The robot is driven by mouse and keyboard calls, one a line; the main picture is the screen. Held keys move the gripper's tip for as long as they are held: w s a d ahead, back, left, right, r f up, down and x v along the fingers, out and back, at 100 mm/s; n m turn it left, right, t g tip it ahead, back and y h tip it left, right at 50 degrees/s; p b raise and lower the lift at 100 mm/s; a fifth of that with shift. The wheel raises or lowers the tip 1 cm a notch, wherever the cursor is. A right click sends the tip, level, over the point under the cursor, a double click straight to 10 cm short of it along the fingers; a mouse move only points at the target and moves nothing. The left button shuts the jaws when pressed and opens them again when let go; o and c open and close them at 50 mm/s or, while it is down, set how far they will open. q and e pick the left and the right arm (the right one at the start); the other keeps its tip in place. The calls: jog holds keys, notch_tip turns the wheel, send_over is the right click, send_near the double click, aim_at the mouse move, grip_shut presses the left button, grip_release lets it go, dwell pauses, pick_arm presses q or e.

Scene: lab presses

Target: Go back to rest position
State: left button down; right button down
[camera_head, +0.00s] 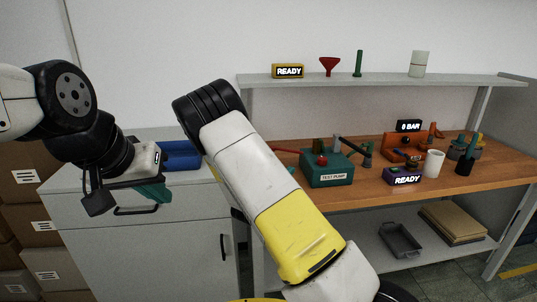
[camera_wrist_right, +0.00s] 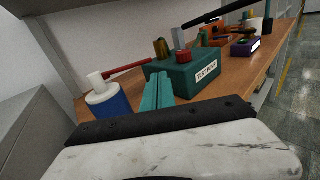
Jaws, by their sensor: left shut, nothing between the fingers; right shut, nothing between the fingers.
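My left gripper (camera_head: 155,192) is at the left of the head view, in front of the grey cabinet, with its teal fingers shut and empty. My right arm crosses the middle of the head view and largely hides its own gripper there. In the right wrist view, my right gripper (camera_wrist_right: 157,92) has its teal fingers together with nothing between them. They point toward the wooden bench (camera_head: 340,195), in front of the green test pump (camera_head: 327,170). The pump also shows in the right wrist view (camera_wrist_right: 190,76).
A blue and white container (camera_wrist_right: 108,100) stands left of my right fingers. A blue tray (camera_head: 181,155) lies on the cabinet (camera_head: 180,230).

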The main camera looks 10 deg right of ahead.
jog(key=s+d+r+m+g+y, duration=0.1)
jog(key=s+d+r+m+g, duration=0.1)
jog(key=s+d+m+g, duration=0.35)
jog(key=s+d+r+m+g, duration=0.2)
jog(key=s+r+m, duration=0.1)
jog(key=s+m, duration=0.4)
jog(key=s+d+r+m+g+y, duration=0.1)
jog(key=s+d+r+m+g, duration=0.15)
jog(key=s+m+g, duration=0.4)
jog(key=s+a+r+m+t+y, duration=0.3)
jog(key=s+a+r+m+y, duration=0.1)
jog(key=s, duration=0.4)
jog(key=s+a+r+m+t+y, duration=0.3)
jog(key=s+a+r+m+y, duration=0.1)
jog(key=s+a+r+y, duration=0.3)
jog(key=shift+s+a+r, duration=0.35)
jog(key=shift+s+a, duration=0.4)
jog(key=shift+a, duration=0.2)
